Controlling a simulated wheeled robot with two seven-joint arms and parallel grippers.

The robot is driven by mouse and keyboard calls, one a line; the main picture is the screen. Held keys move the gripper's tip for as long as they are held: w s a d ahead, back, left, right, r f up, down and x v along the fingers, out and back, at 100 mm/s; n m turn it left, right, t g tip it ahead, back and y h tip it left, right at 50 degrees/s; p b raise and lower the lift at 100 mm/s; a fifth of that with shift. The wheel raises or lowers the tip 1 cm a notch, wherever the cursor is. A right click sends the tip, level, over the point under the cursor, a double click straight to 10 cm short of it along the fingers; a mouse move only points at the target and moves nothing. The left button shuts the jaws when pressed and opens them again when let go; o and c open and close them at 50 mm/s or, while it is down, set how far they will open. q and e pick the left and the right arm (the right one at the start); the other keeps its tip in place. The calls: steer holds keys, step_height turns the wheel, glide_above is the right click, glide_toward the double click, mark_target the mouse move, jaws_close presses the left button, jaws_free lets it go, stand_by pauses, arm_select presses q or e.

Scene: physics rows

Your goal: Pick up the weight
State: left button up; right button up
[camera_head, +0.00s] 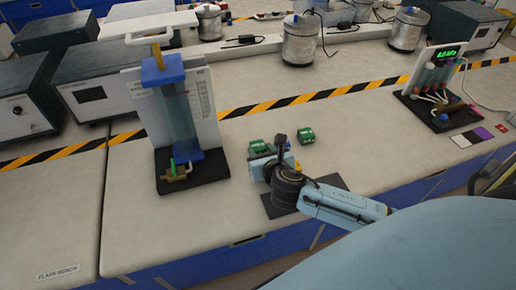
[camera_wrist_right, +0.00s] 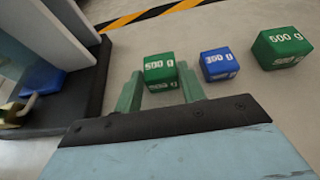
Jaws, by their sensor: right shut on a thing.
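A green 500 g weight (camera_wrist_right: 160,70) sits between the two fingers of my right gripper (camera_wrist_right: 160,82) in the wrist view, and the gripper is shut on it. In the head view this weight (camera_head: 260,147) shows just past the fingers of my right gripper (camera_head: 266,161). A blue 300 g weight (camera_wrist_right: 219,64) stands to its right in the wrist view. A second green 500 g weight (camera_wrist_right: 281,49) stands farther right and also shows in the head view (camera_head: 306,135). I cannot tell whether the held weight is clear of the table. My left gripper is not in view.
A stand with a blue-capped column (camera_head: 178,110) on a black base is close left of my right gripper. A rack with coloured tubes (camera_head: 436,85) stands at the right. Yellow-black tape (camera_head: 300,99) crosses the bench. The bench is clear between weights and rack.

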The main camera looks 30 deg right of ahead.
jaws_close()
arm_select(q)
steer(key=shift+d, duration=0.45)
arm_select(e)
steer(key=shift+r, duration=0.1)
